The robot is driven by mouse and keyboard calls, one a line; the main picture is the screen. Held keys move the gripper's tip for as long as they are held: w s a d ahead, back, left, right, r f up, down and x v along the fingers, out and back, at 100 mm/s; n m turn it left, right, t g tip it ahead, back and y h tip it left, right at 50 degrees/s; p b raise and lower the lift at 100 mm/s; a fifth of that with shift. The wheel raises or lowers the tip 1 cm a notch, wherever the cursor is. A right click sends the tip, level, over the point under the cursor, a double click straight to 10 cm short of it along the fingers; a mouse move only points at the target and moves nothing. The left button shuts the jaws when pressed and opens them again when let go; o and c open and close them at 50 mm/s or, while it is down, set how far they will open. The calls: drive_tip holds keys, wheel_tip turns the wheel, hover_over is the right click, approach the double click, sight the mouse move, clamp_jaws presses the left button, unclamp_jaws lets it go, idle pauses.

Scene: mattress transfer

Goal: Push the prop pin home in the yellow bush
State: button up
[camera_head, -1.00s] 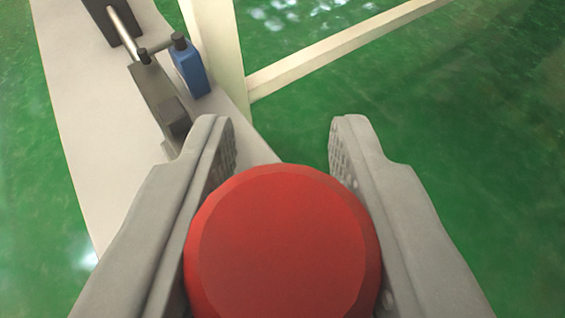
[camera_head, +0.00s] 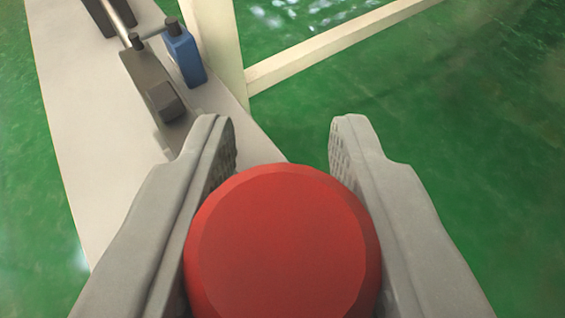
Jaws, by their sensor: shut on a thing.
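My gripper (camera_head: 282,140) is shut on a red round-headed thing (camera_head: 285,245), which fills the space between the two grey fingers at the bottom of the view. It may be the head of the prop pin; its lower part is hidden behind the red face. No yellow bush shows in this view.
A pale plank-like surface (camera_head: 75,130) runs down the left. On it are a grey bracket (camera_head: 150,85), a blue block (camera_head: 186,58) and a metal rod (camera_head: 112,22). A cream post (camera_head: 222,45) and rail (camera_head: 330,48) stand beyond. Green floor (camera_head: 440,130) lies open at right.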

drive_tip(key=shift+f, duration=3.1)
drive_tip(key=o, duration=1.2)
drive_tip(key=shift+c, duration=0.2)
drive_tip(key=shift+s, duration=0.1)
drive_tip(key=v, duration=1.7)
drive_tip(key=shift+s, duration=0.1)
